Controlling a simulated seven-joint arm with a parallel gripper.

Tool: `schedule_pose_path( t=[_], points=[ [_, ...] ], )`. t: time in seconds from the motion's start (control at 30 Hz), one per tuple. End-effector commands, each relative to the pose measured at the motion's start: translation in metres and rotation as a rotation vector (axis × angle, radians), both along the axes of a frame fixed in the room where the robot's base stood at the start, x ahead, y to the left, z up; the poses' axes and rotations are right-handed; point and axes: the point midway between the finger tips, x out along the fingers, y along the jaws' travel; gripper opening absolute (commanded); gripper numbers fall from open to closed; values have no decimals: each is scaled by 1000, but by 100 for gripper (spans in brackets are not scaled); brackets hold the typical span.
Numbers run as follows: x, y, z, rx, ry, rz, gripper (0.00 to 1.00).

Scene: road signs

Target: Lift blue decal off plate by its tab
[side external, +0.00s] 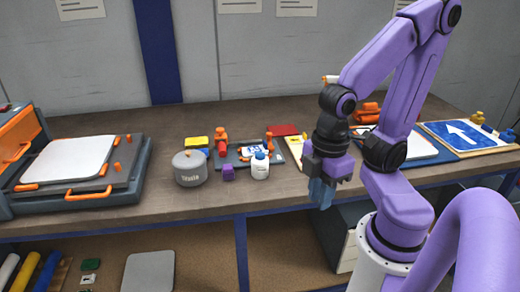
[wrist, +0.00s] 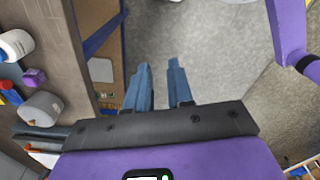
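My gripper (side external: 322,193) hangs pointing down in front of the bench's front edge. In the wrist view its two blue fingers (wrist: 162,85) stand apart with only floor between them. A blue square with a white arrow (side external: 462,133) lies on a light plate (side external: 490,150) at the right end of the bench, well right of my gripper. A smaller blue-and-white piece (side external: 249,150) lies on a dark fixture (side external: 235,160) mid-bench, partly hidden by a white bottle (side external: 260,166). I cannot make out a tab on either blue piece.
A grey pot (side external: 190,168) and a purple block (side external: 228,172) stand left of the bottle. A large press with a white sheet (side external: 70,158) fills the left end. The bench (side external: 320,225) has a shelf below.

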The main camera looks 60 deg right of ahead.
Motion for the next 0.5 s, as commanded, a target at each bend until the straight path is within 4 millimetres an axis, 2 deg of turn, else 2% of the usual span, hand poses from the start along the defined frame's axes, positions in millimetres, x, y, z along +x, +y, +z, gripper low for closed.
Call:
schedule_pose_path(
  t=[0.33,0.43,0.5],
  points=[
    [1,0,0,0,0,-5,39],
    [10,3,3,-1,1,-43,39],
    [23,6,7,-1,1,-100,39]
  ],
)
